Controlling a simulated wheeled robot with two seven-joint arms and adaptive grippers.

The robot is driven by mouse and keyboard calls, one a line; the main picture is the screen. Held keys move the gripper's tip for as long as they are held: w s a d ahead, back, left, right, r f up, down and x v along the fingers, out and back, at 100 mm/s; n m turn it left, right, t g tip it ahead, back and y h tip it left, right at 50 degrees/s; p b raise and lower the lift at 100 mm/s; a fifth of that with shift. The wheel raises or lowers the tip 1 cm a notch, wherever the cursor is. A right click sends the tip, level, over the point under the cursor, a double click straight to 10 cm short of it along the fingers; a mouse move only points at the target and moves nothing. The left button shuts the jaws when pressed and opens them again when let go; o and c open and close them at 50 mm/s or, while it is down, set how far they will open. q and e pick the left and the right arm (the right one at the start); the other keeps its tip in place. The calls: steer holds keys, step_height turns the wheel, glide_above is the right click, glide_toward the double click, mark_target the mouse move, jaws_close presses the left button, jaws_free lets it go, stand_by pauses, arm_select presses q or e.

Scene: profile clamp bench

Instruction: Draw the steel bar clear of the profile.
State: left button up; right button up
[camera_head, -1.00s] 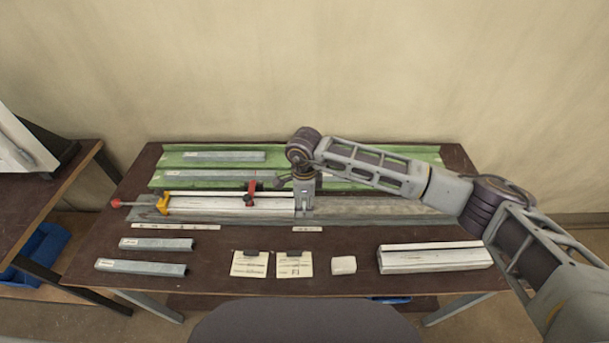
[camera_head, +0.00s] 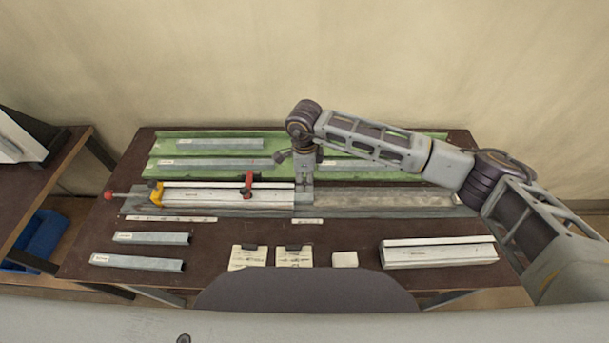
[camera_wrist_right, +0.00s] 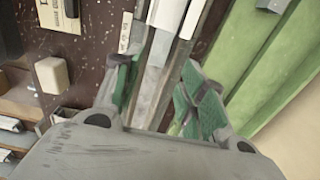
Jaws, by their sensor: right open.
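The white profile (camera_head: 220,199) lies along the grey bench fixture (camera_head: 390,203), left of centre. It also shows at the top of the right wrist view (camera_wrist_right: 168,14). A red clamp (camera_head: 248,184) sits over it, and a yellow stop (camera_head: 156,194) stands at its left end. My right gripper (camera_head: 304,184) points down at the profile's right end. In the right wrist view its green-padded fingers (camera_wrist_right: 163,88) are apart, either side of a grey strip (camera_wrist_right: 152,76). I cannot tell whether that strip is the steel bar or the fixture's channel. My left gripper is not in view.
Green racks (camera_head: 225,151) with grey bars lie behind the fixture. In front are two grey bars (camera_head: 150,238), two cards (camera_head: 294,257), a white block (camera_head: 344,259) and a white profile piece (camera_head: 438,252). The brown bench top (camera_head: 215,235) is bare between them.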

mark_target(304, 196)
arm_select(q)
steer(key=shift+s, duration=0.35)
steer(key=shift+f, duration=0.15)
arm_select(e)
steer(key=shift+f, duration=0.25)
steer(key=shift+f+b, duration=0.65)
steer(key=shift+f, duration=0.7)
steer(key=shift+f+b, duration=0.55)
steer(key=shift+f, duration=0.85)
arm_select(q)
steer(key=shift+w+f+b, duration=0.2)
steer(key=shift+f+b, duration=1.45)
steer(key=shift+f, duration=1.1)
arm_select(e)
steer(key=shift+f, duration=1.5)
steer(key=c, duration=0.8)
steer(key=shift+o, duration=0.2)
